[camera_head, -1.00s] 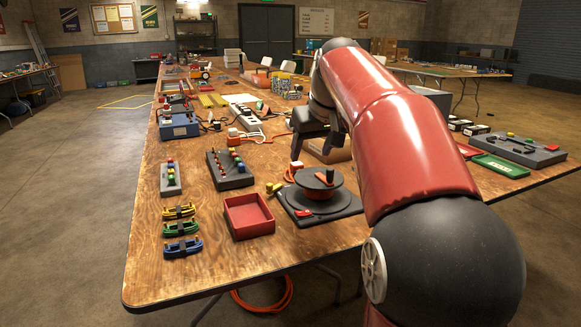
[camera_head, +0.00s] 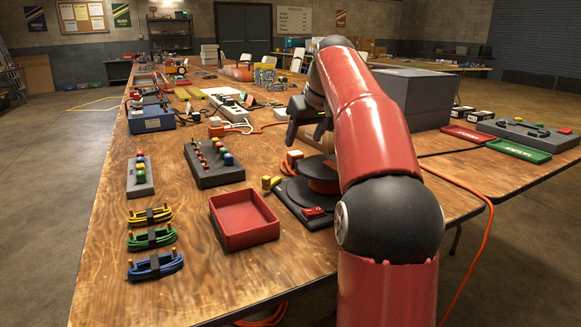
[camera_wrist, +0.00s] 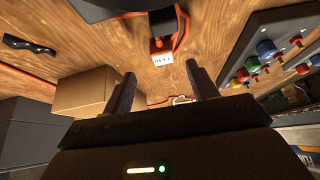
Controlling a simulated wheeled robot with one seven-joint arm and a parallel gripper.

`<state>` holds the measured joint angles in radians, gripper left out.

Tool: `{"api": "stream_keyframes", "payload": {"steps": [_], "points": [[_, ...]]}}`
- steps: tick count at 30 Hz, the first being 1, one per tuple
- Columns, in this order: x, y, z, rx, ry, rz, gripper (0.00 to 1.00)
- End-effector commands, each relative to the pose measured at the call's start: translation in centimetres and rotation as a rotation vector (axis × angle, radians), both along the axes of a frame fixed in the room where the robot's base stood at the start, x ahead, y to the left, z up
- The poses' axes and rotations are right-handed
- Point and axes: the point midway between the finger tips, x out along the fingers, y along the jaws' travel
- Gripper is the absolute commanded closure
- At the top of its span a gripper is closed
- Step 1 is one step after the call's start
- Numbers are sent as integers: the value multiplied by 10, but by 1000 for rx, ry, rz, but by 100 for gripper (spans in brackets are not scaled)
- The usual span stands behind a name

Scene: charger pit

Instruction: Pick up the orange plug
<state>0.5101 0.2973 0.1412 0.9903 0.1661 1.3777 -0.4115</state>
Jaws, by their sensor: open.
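An orange plug (camera_head: 293,157) with a pale face stands on the wooden table, just behind the black and red round reel. It also shows in the wrist view (camera_wrist: 162,55), where its white face carries small dark marks and a dark cord runs beside it. My gripper (camera_head: 306,131) is open and empty above the table, behind the plug in the head view. In the wrist view the plug lies between and beyond the two fingertips (camera_wrist: 160,72), apart from both. A second orange and white item (camera_head: 216,129) stands farther back on the left.
The reel (camera_head: 318,178) on its dark base is close to the plug. A cardboard box (camera_wrist: 84,91) is beside the left finger in the wrist view. A knob board (camera_head: 213,162), red tray (camera_head: 244,219) and cable bundles (camera_head: 151,238) are left. A grey case (camera_head: 412,93) stands right.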

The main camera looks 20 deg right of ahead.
Motion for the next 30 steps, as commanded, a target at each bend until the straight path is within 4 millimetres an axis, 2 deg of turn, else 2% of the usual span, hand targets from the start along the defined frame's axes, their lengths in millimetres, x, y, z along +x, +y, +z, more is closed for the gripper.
{"api": "stream_keyframes", "payload": {"steps": [6,11,18,26,30], "points": [[12,1,-21,1,2,0,42],[20,3,-31,1,2,2,42],[40,4,-61,0,2,-1,42],[43,5,-64,0,1,-1,42],[43,5,-63,0,1,-1,59]]}}
